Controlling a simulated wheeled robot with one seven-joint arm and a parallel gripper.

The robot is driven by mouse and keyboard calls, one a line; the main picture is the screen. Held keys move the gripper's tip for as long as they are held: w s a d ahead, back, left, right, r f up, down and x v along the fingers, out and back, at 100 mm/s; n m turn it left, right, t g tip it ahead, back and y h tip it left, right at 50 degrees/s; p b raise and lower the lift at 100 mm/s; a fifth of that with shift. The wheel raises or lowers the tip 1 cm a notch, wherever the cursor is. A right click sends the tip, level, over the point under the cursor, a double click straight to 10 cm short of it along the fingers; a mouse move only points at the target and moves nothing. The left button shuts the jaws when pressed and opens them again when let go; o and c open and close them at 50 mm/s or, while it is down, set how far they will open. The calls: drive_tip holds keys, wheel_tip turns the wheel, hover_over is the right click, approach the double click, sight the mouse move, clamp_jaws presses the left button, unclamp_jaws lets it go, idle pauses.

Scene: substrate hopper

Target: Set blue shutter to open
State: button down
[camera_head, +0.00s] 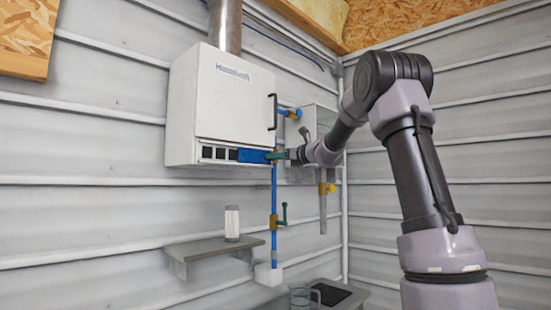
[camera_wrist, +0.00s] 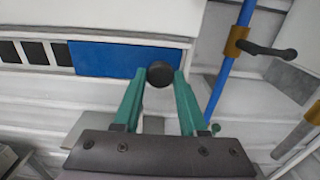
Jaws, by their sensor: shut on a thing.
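The blue shutter (camera_head: 252,156) is a flat blue plate low on the front of the white cabinet (camera_head: 225,95). In the wrist view the blue shutter (camera_wrist: 105,59) lies right of several dark slots (camera_wrist: 35,52) in a row. A round black knob (camera_wrist: 160,74) shows at the shutter's right end. My gripper (camera_wrist: 160,78) has its green fingers on either side of this knob, shut on it. In the head view my gripper (camera_head: 276,156) is at the cabinet's lower right, and the knob is hidden there.
A blue pipe (camera_head: 274,195) with a brass valve (camera_head: 275,222) runs down below the cabinet. A grey shelf (camera_head: 205,249) holds a small white canister (camera_head: 232,222). A grey box (camera_head: 318,122) and another valve (camera_head: 326,188) are at the right. A glass jug (camera_head: 300,296) stands lower down.

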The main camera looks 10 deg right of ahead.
drive_tip(key=shift+c, duration=2.2)
unclamp_jaws()
drive_tip(key=shift+w+d, duration=0.15)
drive_tip(key=shift+d, duration=0.1)
drive_tip(key=v, duration=1.1)
drive_tip(key=shift+a, duration=0.1)
drive_tip(key=s+a+f+n+g+h, duration=0.1)
drive_tip(key=s+a+f+n+g, duration=0.3)
drive_tip(key=s+n, duration=0.5)
drive_tip(key=s+a+f+n+g+h, duration=0.15)
drive_tip(key=s+a+f+n, duration=0.35)
drive_tip(key=s, duration=0.7)
drive_tip(key=s+d+f+n+g+h, duration=0.1)
drive_tip(key=s+d+f+n+h, duration=0.2)
drive_tip(key=s+f+n, duration=0.2)
drive_tip(key=s+d+f+n+g+h, duration=0.1)
drive_tip(key=s+d+f+n+h, duration=0.2)
drive_tip(key=s+f+n, duration=0.3)
drive_tip(key=s, duration=0.3)
drive_tip(key=shift+s+f, duration=0.2)
drive_tip(key=shift+s, duration=0.15)
